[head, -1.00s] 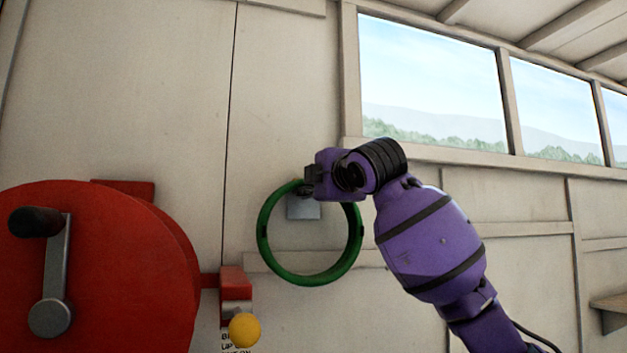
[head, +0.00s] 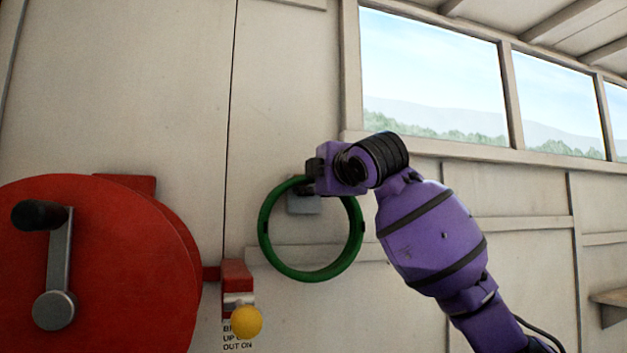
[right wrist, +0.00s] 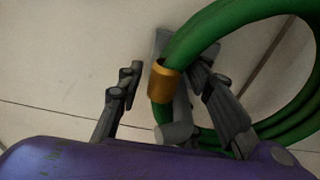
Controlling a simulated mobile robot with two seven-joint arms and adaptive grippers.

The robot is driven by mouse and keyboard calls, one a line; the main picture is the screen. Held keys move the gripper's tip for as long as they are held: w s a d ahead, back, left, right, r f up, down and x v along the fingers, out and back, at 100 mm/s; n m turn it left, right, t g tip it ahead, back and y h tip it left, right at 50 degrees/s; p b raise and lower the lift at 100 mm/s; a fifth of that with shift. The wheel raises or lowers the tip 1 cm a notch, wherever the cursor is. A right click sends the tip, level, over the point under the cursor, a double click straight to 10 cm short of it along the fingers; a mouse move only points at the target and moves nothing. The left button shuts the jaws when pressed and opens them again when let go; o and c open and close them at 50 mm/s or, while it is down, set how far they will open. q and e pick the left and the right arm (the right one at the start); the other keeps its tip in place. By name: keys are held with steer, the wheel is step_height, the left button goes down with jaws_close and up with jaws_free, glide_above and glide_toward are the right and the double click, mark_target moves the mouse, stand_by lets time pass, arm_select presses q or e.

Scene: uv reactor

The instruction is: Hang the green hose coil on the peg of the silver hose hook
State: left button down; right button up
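The green hose coil (head: 266,240) is a ring upright against the wall, with its top at the silver hose hook (head: 304,205). The hook's plate shows in the head view, partly behind the coil and my gripper. In the right wrist view, the coil (right wrist: 225,25) has a gold band and lies by the hook's grey peg (right wrist: 175,132). I cannot tell whether the peg bears the coil. My right gripper (head: 314,175) is at the coil's top. Its fingers (right wrist: 165,80) stand apart, with the banded hose between them and a gap at the left finger. My left gripper is not in view.
A large red reel (head: 120,270) with a black-handled crank fills the lower left. A red bracket (head: 236,275) with a yellow ball knob (head: 247,322) stands between reel and coil. Windows (head: 430,85) are at upper right, and a ledge (head: 610,300) is at far right.

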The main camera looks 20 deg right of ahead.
steer(key=shift+f, duration=0.1)
steer(key=shift+f, duration=0.1)
steer(key=s+d, duration=0.1)
steer(key=s, duration=1.1)
steer(key=shift+d, duration=0.2)
